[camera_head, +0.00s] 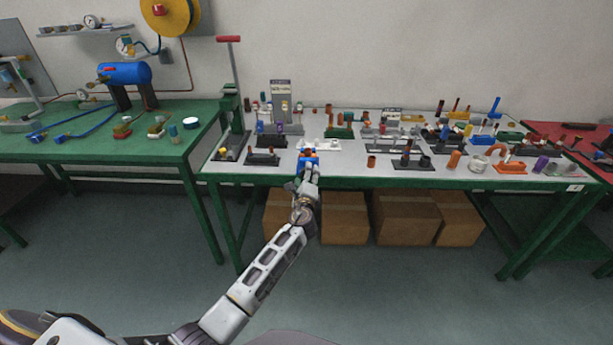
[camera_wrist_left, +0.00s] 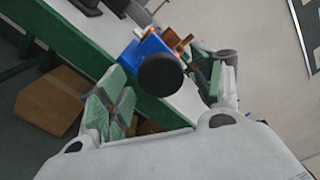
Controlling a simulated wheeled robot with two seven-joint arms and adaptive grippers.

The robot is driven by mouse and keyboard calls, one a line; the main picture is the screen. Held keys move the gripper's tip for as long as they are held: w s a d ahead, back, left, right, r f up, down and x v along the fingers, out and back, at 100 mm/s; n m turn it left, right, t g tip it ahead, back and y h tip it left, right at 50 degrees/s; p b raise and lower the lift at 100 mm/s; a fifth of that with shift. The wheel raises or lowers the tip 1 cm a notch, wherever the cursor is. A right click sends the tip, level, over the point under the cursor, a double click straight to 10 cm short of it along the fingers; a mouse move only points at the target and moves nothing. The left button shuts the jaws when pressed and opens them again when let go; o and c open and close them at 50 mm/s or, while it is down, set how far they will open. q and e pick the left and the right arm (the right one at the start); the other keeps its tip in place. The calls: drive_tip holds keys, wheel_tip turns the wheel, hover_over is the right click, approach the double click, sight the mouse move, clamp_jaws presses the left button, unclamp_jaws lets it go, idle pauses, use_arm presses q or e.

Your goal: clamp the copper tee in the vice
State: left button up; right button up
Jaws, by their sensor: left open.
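The blue vice (camera_head: 302,161) stands at the front edge of the grey-topped bench. It also shows in the left wrist view (camera_wrist_left: 150,45), with a round black end (camera_wrist_left: 159,74) facing my gripper. A copper-coloured piece (camera_head: 310,152) shows at the top of the vice, and copper also shows behind the blue body in the left wrist view (camera_wrist_left: 179,43). I cannot tell if it is the tee or whether the jaws grip it. My left gripper (camera_head: 309,170) is open, its green-padded fingers (camera_wrist_left: 166,80) on either side of the black end, apparently without touching it. My right gripper is out of view.
The bench (camera_head: 230,171) is crowded with fittings and holders behind the vice. A small copper piece (camera_head: 371,161) stands to its right. A tall green press (camera_head: 232,110) stands at the left. Cardboard boxes (camera_head: 345,217) sit below the bench. Open floor lies in front.

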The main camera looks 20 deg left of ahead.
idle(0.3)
use_arm(q)
drive_tip(key=shift+n+b, duration=2.5)
drive_tip(key=shift+n, duration=0.3)
drive_tip(key=c, duration=1.1)
drive_tip(key=shift+o, duration=0.2)
drive_tip(key=shift+m+p, duration=2.3)
drive_tip(key=shift+m, duration=0.5)
